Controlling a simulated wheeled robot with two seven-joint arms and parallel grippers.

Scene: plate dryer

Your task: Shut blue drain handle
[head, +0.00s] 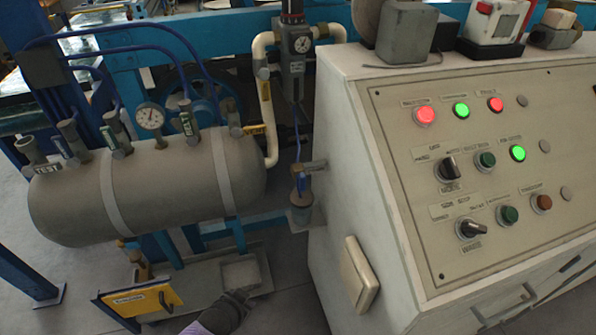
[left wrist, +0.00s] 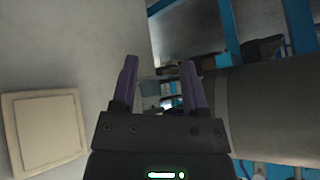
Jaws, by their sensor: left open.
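The blue drain handle (head: 302,184) sits on a small valve beside the left side of the cabinet, above a grey-blue bowl (head: 301,207). It looks upright in the head view. My left gripper (head: 240,294) is low at the bottom of the head view, below and left of the handle and apart from it. In the left wrist view, its two purple fingers (left wrist: 158,80) are spread apart with nothing held between them. I cannot make out the handle in the left wrist view. My right gripper is not in view.
The white cabinet (head: 335,130) stands right of the handle, with a cream box (head: 360,275) on its side. A grey tank (head: 160,185) with gauge and pipes is left. A yellow plate (head: 140,299) stands low left. Open floor lies in front.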

